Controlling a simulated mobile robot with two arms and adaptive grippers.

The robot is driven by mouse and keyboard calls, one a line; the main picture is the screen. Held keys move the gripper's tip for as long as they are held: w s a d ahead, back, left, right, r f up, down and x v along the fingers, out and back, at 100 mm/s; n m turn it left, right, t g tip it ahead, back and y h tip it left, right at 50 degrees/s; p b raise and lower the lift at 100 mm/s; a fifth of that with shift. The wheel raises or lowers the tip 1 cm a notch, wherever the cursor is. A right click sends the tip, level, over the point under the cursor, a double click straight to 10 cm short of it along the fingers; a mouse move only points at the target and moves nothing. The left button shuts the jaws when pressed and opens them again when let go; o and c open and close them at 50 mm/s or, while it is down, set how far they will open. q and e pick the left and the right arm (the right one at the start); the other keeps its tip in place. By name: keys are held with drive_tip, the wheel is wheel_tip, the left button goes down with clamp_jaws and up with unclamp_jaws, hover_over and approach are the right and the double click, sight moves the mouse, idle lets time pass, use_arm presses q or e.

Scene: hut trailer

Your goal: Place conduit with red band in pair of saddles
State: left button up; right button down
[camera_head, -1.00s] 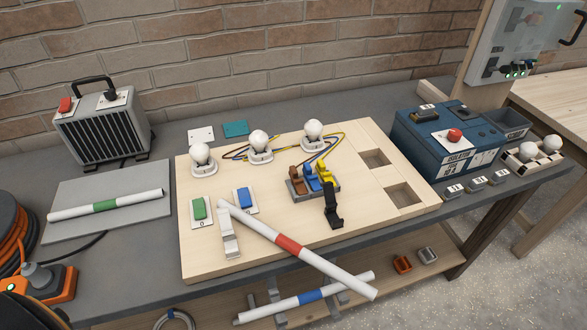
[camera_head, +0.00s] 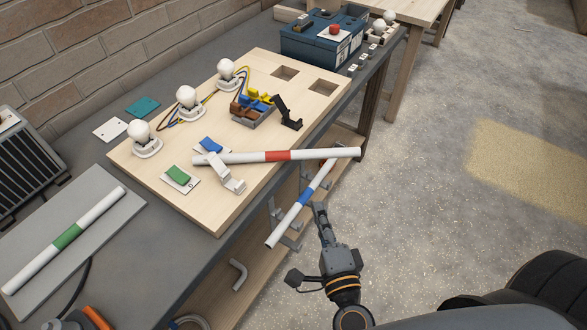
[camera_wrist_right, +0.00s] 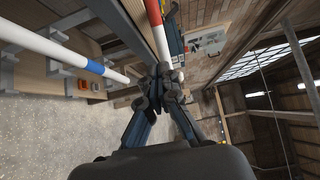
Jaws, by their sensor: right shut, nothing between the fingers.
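The conduit with the red band (camera_head: 278,156) is white and lies slantwise, its left end over the wooden board near a white clip-like fitting (camera_head: 226,174) and its right end overhanging the front edge. It also shows in the right wrist view (camera_wrist_right: 153,14), behind the fingers. A black clip-like fitting (camera_head: 288,112) stands open on the board, apart from the conduit. These two fittings look like the saddles. My right gripper (camera_head: 320,207) is shut and empty, in front of the bench and below the conduit; it shows in the wrist view (camera_wrist_right: 163,78). My left gripper is not in view.
A blue-banded conduit (camera_head: 304,198) sits on grey brackets (camera_head: 283,222) below the board's front edge. A green-banded conduit (camera_head: 67,237) lies on a grey plate at left. Bulbs (camera_head: 187,97), switches and wired terminals (camera_head: 252,107) occupy the board.

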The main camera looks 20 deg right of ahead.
drive_tip(key=p, duration=0.4)
approach(290, 158)
drive_tip(key=w+d, duration=0.3)
drive_tip(key=shift+w+d, duration=0.25)
drive_tip(key=shift+w, duration=0.15)
drive_tip(key=shift+w+a+f, duration=0.1)
drive_tip(key=shift+w+a, duration=0.75)
drive_tip(key=shift+w, duration=0.1)
drive_tip(key=shift+w+a, duration=0.45)
